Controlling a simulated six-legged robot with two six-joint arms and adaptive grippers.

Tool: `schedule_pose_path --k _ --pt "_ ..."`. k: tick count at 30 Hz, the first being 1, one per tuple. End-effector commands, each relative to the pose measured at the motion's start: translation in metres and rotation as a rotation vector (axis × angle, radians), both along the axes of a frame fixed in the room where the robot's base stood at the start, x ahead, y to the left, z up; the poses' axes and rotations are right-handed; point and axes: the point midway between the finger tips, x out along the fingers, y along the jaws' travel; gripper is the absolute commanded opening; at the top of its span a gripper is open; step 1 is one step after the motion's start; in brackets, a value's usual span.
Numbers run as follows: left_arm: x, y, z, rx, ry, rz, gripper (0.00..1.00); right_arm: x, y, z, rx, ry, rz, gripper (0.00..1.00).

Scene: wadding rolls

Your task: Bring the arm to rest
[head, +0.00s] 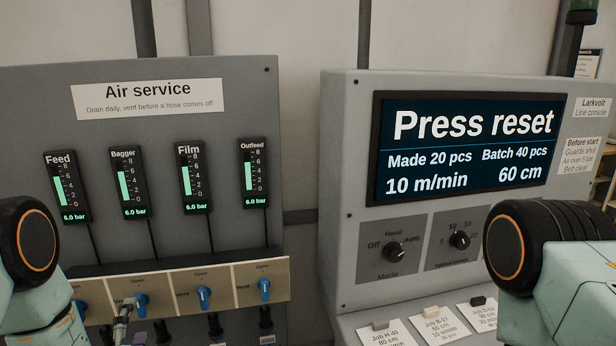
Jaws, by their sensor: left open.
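My left arm comes in at the lower left edge. Its gripper (122,312) is small and partly cut off at the bottom, in front of the valve strip (232,275) on the air service panel (240,110). It is open, and I see nothing held in it. It is close to the blue valve handle (140,304) second from the left; whether they touch I cannot tell. A pale green link of my right arm shows at the lower right. My right gripper is out of the picture.
Gauges Feed (67,187), Bagger (129,182), Film (194,179) and Outfeed (253,174) each read 6.0 bar. The console screen (465,148) says Press reset, made 20, batch 40. Below are a mode knob (393,253), a second knob (459,240) and job cards (438,326).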

Motion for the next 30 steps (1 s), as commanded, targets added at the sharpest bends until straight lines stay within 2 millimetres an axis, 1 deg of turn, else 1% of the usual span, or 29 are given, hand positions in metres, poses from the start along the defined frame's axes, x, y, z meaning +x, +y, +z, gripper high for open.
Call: schedule_pose_path --k 1,6,9,30 --pt "0.009 0.002 0.001 0.001 -0.005 0.0 0.79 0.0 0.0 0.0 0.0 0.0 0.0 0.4" --pt "0.037 0.009 0.001 0.002 -0.004 -0.001 0.79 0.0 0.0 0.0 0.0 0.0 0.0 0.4" --pt "0.036 0.009 -0.003 -0.086 -0.019 0.001 0.79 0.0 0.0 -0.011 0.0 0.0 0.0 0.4" --pt "0.035 0.009 -0.003 -0.689 -0.165 0.001 0.79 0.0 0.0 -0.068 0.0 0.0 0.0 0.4"
